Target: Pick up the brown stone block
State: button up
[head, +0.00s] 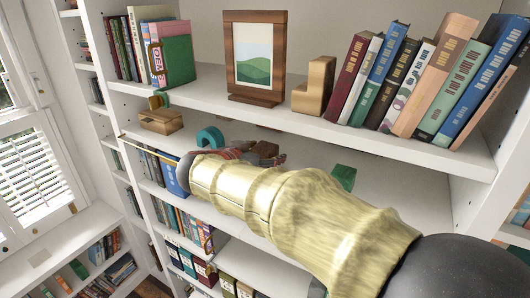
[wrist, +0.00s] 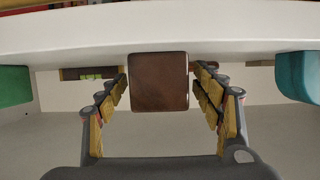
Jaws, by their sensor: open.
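The brown stone block (wrist: 159,82) shows in the middle of the wrist view as a dark brown, squarish face with rounded corners. My gripper (wrist: 160,88) is open, with one finger on each side of the block in the picture. A narrow gap shows on both sides, and no finger clearly touches it; how deep the block sits between the fingers I cannot tell. In the head view my gripper (head: 238,151) reaches into the shelf bay below the picture frame. A dark brown piece (head: 265,149) shows beside it, partly hidden by my arm.
A teal arch (head: 210,137) and a green block (head: 343,176) stand on either side of my gripper. A wooden piece (head: 161,121) is at the left. The white shelf above (head: 300,118) holds books, a picture frame (head: 254,57) and a tan stepped block (head: 315,88).

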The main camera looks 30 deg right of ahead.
jog(key=c, duration=0.3)
jog(key=c, duration=1.4)
grip_shut()
jog(key=shift+r, duration=0.1)
